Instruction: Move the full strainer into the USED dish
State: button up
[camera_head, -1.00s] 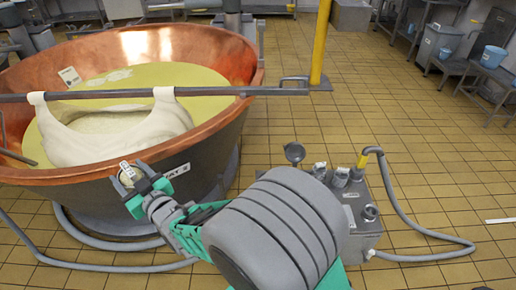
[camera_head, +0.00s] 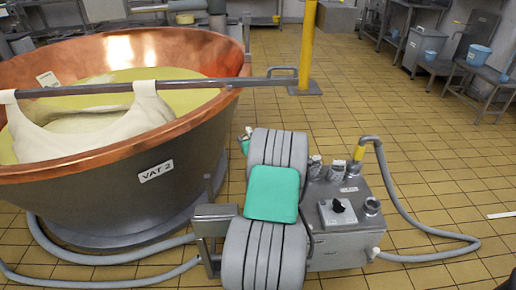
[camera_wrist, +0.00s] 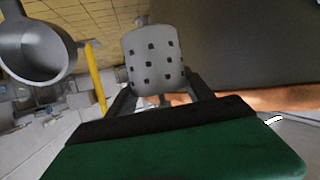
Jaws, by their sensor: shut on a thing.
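In the wrist view my gripper (camera_wrist: 162,98) is shut on a pale grey piece with rows of dark square holes, which looks like the strainer (camera_wrist: 153,58). The dark fingers grip its near end, and it stands out beyond them. What it contains does not show clearly. In the head view my gripper and the strainer are hidden behind my arm. I cannot make out a USED dish in either view.
A copper vat (camera_head: 207,125) with a cloth of curd (camera_head: 95,135) under a bar stands left. A grey pump unit (camera_head: 345,238) with hoses stands right of my arm. A grey cup-shaped part (camera_wrist: 35,48) shows in the wrist view. Tiled floor (camera_head: 350,90) behind is clear.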

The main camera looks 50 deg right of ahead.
notch_tip(320, 180, down, 7)
jog(key=s+d+b, duration=0.2)
jog(key=shift+d+r, duration=0.15)
jog(key=shift+d, duration=0.25)
jog(key=shift+s+a+b, duration=0.15)
jog(key=shift+s+b, duration=0.1)
jog(key=shift+b, duration=0.15)
dwell(0.5)
